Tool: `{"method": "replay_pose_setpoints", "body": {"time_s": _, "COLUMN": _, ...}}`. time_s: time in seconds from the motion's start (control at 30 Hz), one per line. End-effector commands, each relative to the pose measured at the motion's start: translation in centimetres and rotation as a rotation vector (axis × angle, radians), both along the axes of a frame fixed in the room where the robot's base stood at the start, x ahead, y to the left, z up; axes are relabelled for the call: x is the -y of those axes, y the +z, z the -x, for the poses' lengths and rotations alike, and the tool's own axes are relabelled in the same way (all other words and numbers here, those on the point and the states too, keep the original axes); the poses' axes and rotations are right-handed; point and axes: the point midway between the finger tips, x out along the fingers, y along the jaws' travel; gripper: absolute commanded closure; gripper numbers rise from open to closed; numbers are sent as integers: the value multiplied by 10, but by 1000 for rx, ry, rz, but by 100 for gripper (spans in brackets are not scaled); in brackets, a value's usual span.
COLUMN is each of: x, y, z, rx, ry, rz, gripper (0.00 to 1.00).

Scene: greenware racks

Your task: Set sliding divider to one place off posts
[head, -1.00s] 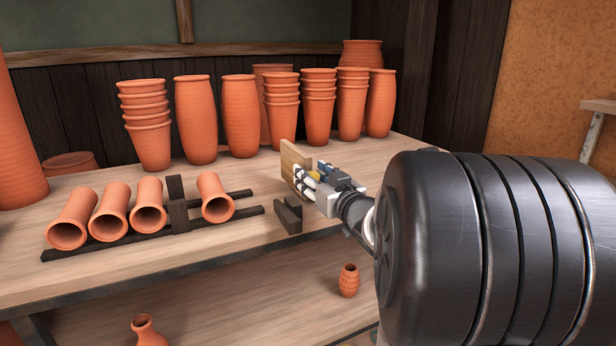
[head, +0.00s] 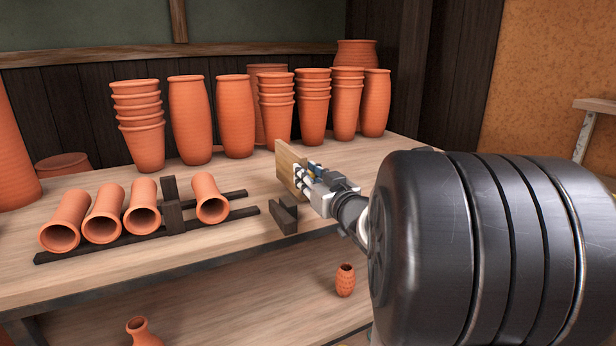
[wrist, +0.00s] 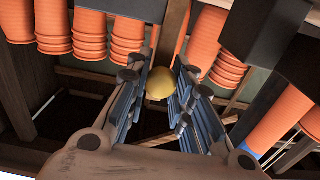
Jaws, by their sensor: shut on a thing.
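A pale wooden board (head: 291,168) stands upright on the shelf behind a short dark notched block (head: 284,214). My gripper (head: 312,180) is at the board's right face. In the wrist view my gripper (wrist: 160,82) has its fingers on both sides of a round yellow knob (wrist: 159,84). It appears shut on this knob, which seems to belong to the board. Whether the board's lower edge touches the shelf is hidden. A dark rack rail (head: 100,247) carries lying clay cylinders (head: 103,215), with a dark upright post (head: 172,205) before the last cylinder (head: 209,199) on the right.
Tall clay vases (head: 190,120) and stacked clay cups (head: 312,105) stand along the back of the shelf (head: 225,260), behind the board. Bare shelf lies between the rack and the notched block. Small vases (head: 345,281) stand on the lower shelf.

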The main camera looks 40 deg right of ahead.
Motion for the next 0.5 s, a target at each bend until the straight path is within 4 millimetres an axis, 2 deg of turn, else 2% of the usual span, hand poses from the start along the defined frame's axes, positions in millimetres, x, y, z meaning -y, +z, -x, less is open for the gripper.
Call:
{"method": "replay_pose_setpoints", "body": {"time_s": 0.07, "x": -6, "y": -1, "z": -2, "rx": 0, "ry": 1, "rz": 1, "gripper": 100}}
{"method": "replay_pose_setpoints", "body": {"time_s": 0.17, "x": -25, "y": -2, "z": -7, "rx": 2, "ry": 5, "rz": 3, "gripper": 100}}
{"method": "replay_pose_setpoints", "body": {"time_s": 0.3, "x": -67, "y": -5, "z": -17, "rx": 5, "ry": 10, "rz": 4, "gripper": 100}}
{"method": "replay_pose_setpoints", "body": {"time_s": 0.5, "x": -112, "y": -5, "z": -28, "rx": 7, "ry": 5, "rz": 6, "gripper": 100}}
